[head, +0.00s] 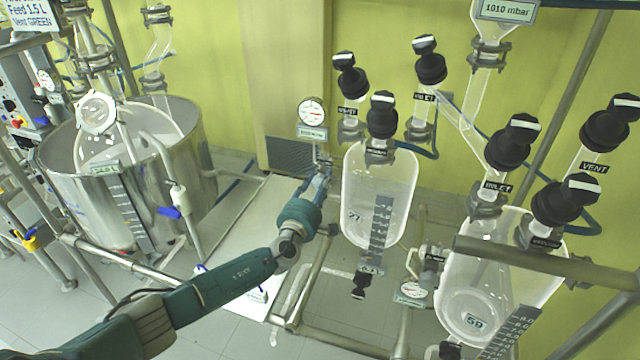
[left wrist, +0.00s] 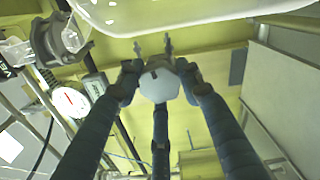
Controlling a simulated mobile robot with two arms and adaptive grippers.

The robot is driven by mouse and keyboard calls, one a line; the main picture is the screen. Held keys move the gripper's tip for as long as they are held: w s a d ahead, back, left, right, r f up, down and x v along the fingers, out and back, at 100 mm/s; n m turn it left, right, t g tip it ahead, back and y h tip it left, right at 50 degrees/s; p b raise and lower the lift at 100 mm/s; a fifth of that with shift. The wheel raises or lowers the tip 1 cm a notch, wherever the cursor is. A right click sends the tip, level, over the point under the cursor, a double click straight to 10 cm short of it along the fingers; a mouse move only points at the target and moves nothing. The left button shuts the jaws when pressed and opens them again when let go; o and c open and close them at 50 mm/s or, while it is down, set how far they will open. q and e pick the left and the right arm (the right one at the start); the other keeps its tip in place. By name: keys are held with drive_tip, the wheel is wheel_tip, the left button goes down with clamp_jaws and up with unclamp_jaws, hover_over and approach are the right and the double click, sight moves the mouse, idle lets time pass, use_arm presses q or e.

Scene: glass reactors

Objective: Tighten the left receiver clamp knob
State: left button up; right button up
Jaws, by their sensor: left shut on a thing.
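The left receiver (head: 378,200) is a clear glass vessel with a graduated strip, right of my left gripper (head: 320,183) in the head view. My left gripper is beside its left side, below a round pressure gauge. In the left wrist view my dark teal fingers (left wrist: 158,78) are closed around a pale grey, rounded knob (left wrist: 160,86) with a dark slot. Two thin metal prongs rise behind it. The knob is not clearly seen in the head view, where the fingers cover that spot. My right gripper is in neither view.
The gauge (head: 311,111) stands just above my left gripper. A right receiver (head: 495,275) with black valve caps is at the right. A steel vessel (head: 85,205) stands at the left. Metal frame tubes (head: 330,335) run low around the receivers.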

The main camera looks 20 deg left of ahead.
use_arm(q)
drive_tip(key=shift+f+m, duration=0.2)
drive_tip(key=shift+m, duration=0.4)
drive_tip(key=o, duration=1.2)
drive_tip(key=shift+r, duration=0.15)
drive_tip(key=s, duration=1.2)
drive_tip(key=shift+a, duration=0.25)
